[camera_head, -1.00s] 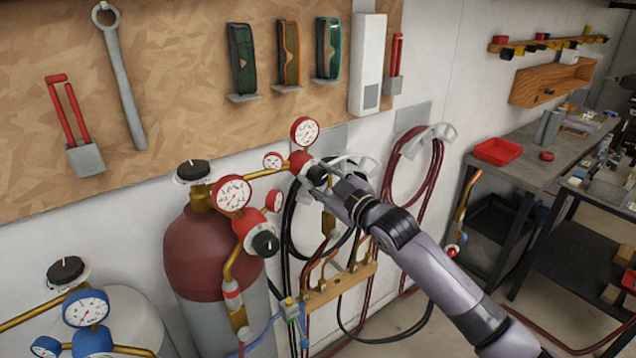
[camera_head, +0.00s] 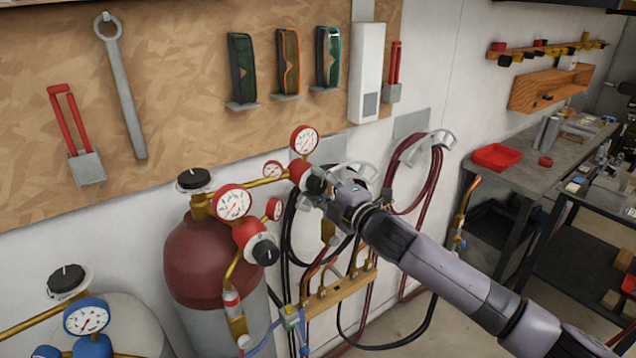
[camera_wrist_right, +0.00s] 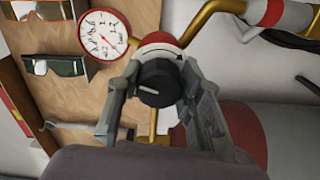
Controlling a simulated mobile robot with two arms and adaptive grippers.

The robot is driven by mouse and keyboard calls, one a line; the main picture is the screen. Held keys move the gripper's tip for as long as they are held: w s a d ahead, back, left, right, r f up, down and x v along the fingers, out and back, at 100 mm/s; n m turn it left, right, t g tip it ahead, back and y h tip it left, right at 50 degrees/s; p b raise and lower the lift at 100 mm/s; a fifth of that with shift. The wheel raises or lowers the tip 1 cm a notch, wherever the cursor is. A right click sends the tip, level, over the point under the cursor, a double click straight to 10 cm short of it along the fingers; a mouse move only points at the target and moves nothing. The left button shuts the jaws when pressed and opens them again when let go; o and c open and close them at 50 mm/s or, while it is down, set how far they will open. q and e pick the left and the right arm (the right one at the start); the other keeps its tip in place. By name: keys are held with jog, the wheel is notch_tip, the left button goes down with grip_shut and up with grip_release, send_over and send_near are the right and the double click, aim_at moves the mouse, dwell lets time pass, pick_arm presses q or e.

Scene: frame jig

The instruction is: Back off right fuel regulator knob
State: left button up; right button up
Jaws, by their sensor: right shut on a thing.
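The right red regulator (camera_head: 297,165) has a round white-faced gauge (camera_head: 304,140) above it and a black knob (camera_head: 314,182) on its front. My right gripper (camera_head: 322,190) is at this knob. In the right wrist view the knob (camera_wrist_right: 157,84) sits between the two grey fingers of the gripper (camera_wrist_right: 160,100), which are shut on its sides. A curved arrow is marked on the white ring (camera_wrist_right: 172,55) behind the knob. My left gripper is not in view.
Another red regulator with a black knob (camera_head: 265,252) and gauge (camera_head: 232,202) is on the maroon cylinder (camera_head: 198,262) at left. A blue gauge (camera_head: 86,317) is at lower left. Hoses (camera_head: 428,180) hang on the wall. A workbench (camera_head: 540,165) with a red tray (camera_head: 497,157) stands at right.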

jog(key=shift+f+n, duration=0.1)
jog(key=shift+n, duration=0.4)
dwell(0.3)
jog(key=o, duration=1.2)
jog(key=v, duration=1.2)
